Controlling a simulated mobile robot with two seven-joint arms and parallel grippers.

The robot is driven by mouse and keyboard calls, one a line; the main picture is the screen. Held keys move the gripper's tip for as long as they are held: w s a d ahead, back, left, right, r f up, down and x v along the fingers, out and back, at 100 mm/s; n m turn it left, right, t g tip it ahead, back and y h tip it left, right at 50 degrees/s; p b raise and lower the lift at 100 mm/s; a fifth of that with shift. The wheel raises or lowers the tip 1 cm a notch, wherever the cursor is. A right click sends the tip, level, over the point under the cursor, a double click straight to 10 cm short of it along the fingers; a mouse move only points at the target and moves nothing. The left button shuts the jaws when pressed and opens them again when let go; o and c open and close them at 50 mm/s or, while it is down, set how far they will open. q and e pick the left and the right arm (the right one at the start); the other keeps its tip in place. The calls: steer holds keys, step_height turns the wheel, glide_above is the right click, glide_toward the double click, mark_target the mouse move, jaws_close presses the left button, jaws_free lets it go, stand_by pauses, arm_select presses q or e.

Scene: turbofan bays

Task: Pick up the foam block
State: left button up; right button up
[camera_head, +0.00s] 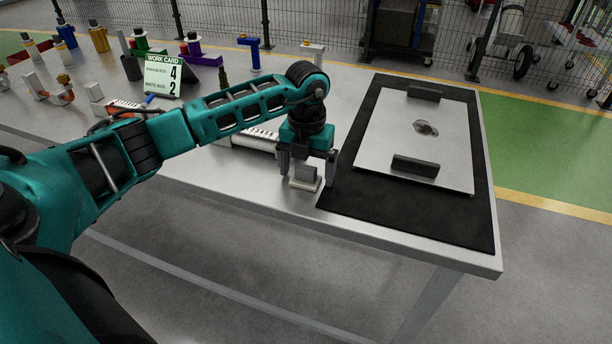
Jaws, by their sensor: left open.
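A small pale grey block (305,177), which looks like the foam block, sits on the metal table near its front edge, just left of the black mat. My left gripper (306,174) points down over it from above. Its two fingers stand apart, one on each side of the block. I cannot tell whether either finger touches the block. The gripper body hides part of the block's top. My right gripper is not in view.
A black mat (350,203) at the right bears a metal panel (380,130) with two black handles. A work card (162,75) and several coloured fittings stand at the back left. A white-topped item (250,138) lies behind the gripper. The table's front edge is close.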

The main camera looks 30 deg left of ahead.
mark_target(307, 166)
arm_select(q)
steer(key=c, duration=1.1)
steer(key=shift+r, duration=0.1)
steer(key=shift+c, duration=0.2)
step_height(307, 166, up, 20)
steer(key=p, duration=0.1)
steer(key=shift+p, duration=0.35)
